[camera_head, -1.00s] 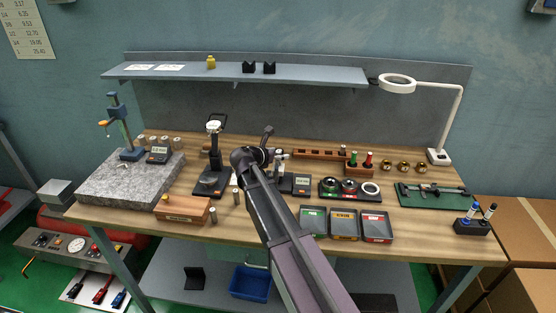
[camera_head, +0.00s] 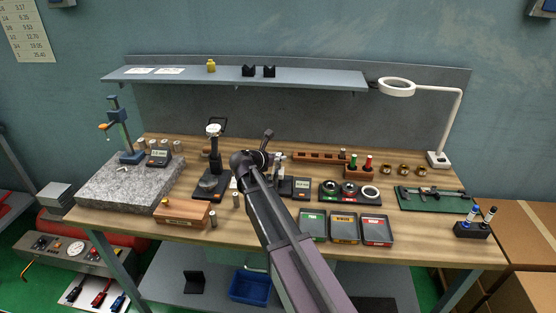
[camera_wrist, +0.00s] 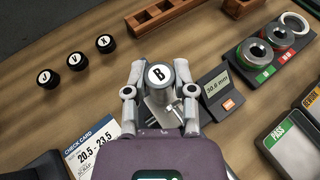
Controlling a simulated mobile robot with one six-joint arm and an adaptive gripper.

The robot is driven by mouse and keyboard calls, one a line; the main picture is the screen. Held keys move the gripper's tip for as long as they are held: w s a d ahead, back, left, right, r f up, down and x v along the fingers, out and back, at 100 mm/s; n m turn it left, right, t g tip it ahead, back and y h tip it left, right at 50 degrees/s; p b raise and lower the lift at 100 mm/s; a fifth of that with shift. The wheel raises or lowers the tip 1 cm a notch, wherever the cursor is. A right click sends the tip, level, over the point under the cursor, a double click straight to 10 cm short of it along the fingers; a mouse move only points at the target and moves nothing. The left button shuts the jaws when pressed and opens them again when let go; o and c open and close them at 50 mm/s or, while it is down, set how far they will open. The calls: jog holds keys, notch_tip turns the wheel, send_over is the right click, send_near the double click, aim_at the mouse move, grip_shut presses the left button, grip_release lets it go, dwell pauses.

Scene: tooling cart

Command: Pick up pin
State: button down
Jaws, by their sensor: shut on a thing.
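A grey metal pin with a round top marked B (camera_wrist: 158,74) is between the fingers of my gripper (camera_wrist: 158,92) in the wrist view. The gripper is shut on the pin. Below it is a metal gauge with a digital display (camera_wrist: 219,90); I cannot tell whether the pin touches the gauge. In the head view my arm hides most of the fingers and the pin. Other pins stand apart on the bench with black tops marked J (camera_wrist: 48,78), V (camera_wrist: 77,61) and X (camera_wrist: 106,43).
A check card (camera_wrist: 92,148) lies left of the gripper. A wooden rack (camera_wrist: 165,14) is behind it. Ring gauges (camera_wrist: 256,53) and bins, one green-labelled (camera_wrist: 287,140), are to the right. A dial gauge stand (camera_head: 213,160) and granite plate (camera_head: 128,187) are to the left.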

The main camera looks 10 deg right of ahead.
aim_at(278, 155)
jog(key=shift+r, duration=0.2)
notch_tip(278, 155, up, 10)
jog(key=p, duration=1)
jog(key=shift+f, duration=0.2)
jog(key=shift+a, duration=0.1)
dwell(0.6)
